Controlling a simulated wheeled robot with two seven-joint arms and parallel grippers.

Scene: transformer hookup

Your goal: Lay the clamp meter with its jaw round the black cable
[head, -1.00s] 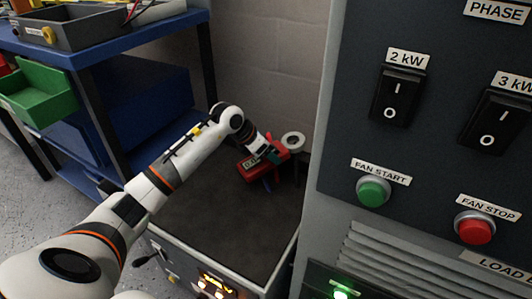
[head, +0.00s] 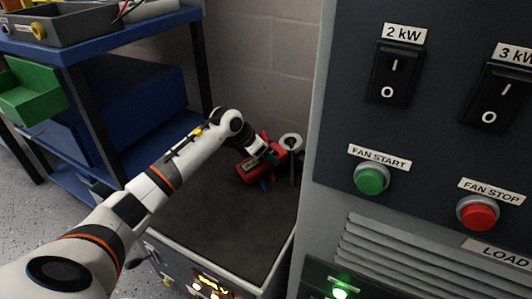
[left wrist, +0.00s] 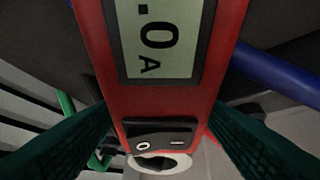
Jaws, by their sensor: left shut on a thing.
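My left gripper (head: 268,156) is shut on the red clamp meter (head: 252,173), low over the dark top of a cart by the cabinet. In the left wrist view the meter (left wrist: 228,50) lies between two dark green fingers, with its display (left wrist: 155,40) and a black switch panel (left wrist: 160,137) showing. I cannot make out its jaw or whether it is round anything. A dark upright piece (head: 296,173) stands under a white ring beside the meter; I cannot tell if it is the black cable. My right gripper is out of view.
The white ring (head: 291,142) is close right of the meter. Blue (left wrist: 280,75) and green (left wrist: 68,103) cables pass near the gripper. The grey cabinet (head: 325,190) bounds the right side. A blue shelf (head: 120,38) stands left. The cart top (head: 220,222) is clear in front.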

